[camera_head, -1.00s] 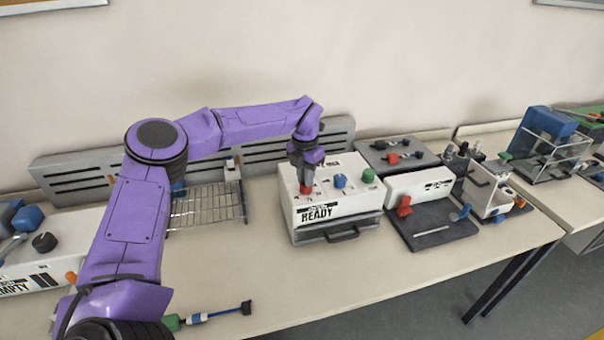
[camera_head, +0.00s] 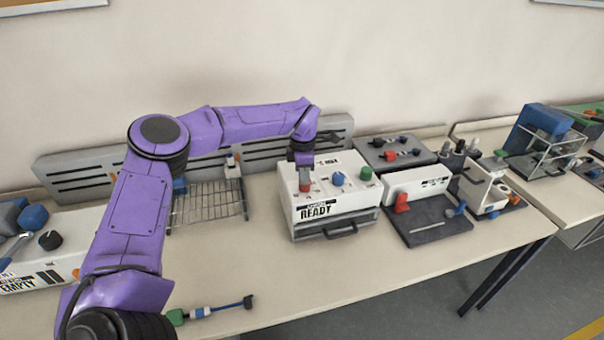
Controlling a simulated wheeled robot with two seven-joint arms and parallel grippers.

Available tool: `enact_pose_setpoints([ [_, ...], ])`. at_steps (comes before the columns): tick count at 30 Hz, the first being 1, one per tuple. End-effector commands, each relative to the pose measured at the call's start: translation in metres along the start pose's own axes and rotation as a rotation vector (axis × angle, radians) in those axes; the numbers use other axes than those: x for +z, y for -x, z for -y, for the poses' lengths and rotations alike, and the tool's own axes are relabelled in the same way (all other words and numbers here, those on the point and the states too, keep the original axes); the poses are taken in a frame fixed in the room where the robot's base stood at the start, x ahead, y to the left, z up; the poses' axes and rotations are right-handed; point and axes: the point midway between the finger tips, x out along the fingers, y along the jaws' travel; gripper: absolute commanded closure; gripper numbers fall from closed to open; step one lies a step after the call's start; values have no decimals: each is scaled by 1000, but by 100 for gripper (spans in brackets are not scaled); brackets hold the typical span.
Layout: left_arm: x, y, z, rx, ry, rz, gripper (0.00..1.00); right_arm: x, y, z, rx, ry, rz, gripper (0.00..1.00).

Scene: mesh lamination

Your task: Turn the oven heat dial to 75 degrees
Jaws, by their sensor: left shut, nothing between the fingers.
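The oven (camera_head: 345,203) is a white box with a sloped top, a "READY" label on its front and a grey drawer with a dark handle below. On its top are a red dial (camera_head: 304,187), a blue dial (camera_head: 338,179) and a green dial (camera_head: 365,173). My left gripper (camera_head: 304,176) points down at the red dial, shut, with its tips at or just above it; I cannot tell whether they touch. The gripper partly hides the red dial and its markings. The dial settings are too small to read. My right gripper is not in view.
A wire rack (camera_head: 207,203) stands left of the oven. A dark tray (camera_head: 440,228) with red and blue parts is close on its right. A white "EMPTY" box (camera_head: 38,270) is at the far left. The table in front of the oven is clear.

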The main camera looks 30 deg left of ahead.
Motion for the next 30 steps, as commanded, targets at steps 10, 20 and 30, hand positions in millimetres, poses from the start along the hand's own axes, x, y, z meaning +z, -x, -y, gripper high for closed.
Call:
enact_pose_setpoints([
  [10, 2, 17, 4, -12, -9, -8, 35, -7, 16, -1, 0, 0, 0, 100],
  [20, 0, 50, 0, -4, 0, -2, 35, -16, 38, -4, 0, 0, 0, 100],
  [30, 2, 76, -1, 0, 0, 0, 35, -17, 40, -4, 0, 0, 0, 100],
])
